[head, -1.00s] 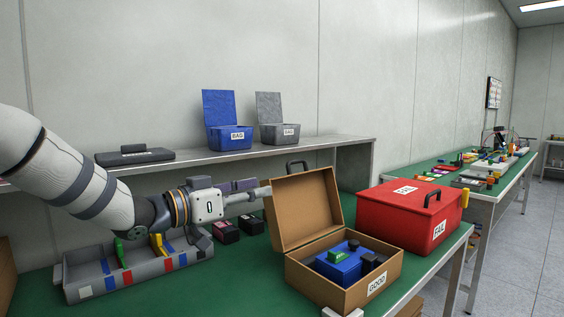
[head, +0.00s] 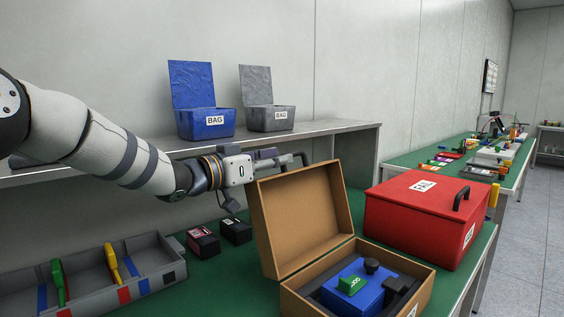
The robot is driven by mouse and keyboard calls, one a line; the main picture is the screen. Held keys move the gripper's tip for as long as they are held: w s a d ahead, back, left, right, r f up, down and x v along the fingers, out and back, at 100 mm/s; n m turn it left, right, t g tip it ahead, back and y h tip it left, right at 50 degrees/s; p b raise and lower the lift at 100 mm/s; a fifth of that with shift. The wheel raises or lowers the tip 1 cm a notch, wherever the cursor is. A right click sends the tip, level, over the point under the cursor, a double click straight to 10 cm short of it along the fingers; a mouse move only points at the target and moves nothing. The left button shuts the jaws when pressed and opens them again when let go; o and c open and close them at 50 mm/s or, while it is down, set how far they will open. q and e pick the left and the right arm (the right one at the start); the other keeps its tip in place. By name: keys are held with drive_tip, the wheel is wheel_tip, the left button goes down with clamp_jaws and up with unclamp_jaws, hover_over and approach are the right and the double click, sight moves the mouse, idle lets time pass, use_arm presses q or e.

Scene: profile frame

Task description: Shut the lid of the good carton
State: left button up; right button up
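The good carton (head: 282,302) is a brown box at the lower middle of the head view, its front label cut off by the frame edge. Inside lies a blue block-like unit (head: 345,292) with a green part and dark knobs. My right gripper is not in view.
A closed red box (head: 415,222) stands right of the carton. A grey tray (head: 150,248) with coloured parts and two small dark boxes (head: 204,242) lie left. Blue (head: 205,122) and grey (head: 270,118) open bag bins stand on the shelf behind.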

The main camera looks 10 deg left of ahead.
use_arm(q)
drive_tip(key=shift+x, duration=0.95)
drive_tip(key=shift+r, duration=0.15)
clamp_jaws()
